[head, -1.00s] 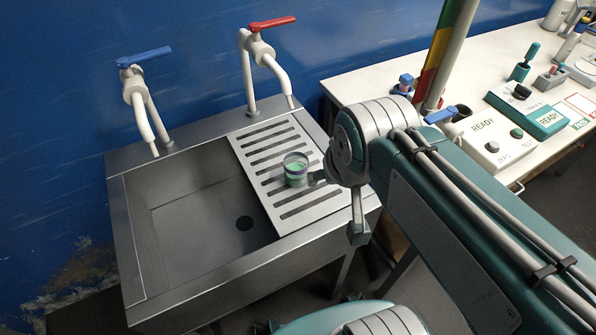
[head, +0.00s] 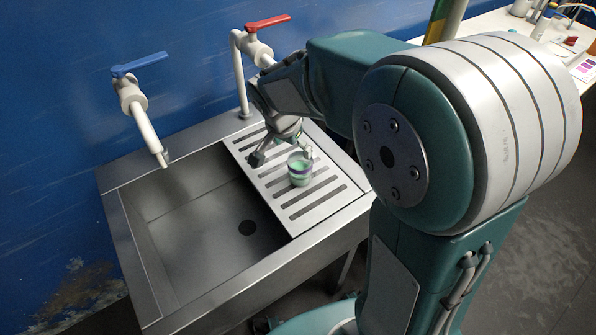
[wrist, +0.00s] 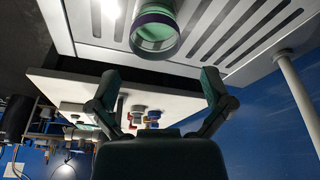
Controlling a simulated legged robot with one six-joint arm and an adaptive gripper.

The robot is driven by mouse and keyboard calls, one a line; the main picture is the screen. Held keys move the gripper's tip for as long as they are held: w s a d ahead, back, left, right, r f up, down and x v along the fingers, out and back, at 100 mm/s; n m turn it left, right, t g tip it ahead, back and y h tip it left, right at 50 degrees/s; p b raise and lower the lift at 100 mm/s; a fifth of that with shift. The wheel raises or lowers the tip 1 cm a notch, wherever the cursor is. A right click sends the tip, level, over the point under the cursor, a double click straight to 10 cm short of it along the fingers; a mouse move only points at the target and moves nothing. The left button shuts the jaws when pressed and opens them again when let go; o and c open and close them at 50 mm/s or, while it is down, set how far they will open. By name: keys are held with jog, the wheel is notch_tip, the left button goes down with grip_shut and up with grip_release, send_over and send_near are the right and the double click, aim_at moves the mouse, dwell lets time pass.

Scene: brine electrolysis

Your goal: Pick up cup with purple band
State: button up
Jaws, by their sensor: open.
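The cup with the purple band (head: 299,173) stands upright on the slotted drainboard at the right of the sink. It is small and clear, with green contents and a dark purple band near its rim. It also shows at the top of the wrist view (wrist: 154,32), with the purple band plain. My gripper (head: 282,155) is over the drainboard, just behind the cup and a little to its left. Its fingers are apart with nothing between them. In the wrist view, my gripper's fingertips (wrist: 160,82) spread below the cup in the picture, not around it.
The drainboard (head: 320,200) is otherwise clear. A blue-handled tap (head: 135,100) and a red-handled tap (head: 240,70) rise behind the steel sink (head: 160,285). A white bench (head: 487,32) with equipment lies at the back right.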

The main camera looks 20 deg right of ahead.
aim_at(301, 164)
jog(key=x, duration=0.9)
jog(key=shift+d, duration=0.3)
jog(key=c, duration=1.1)
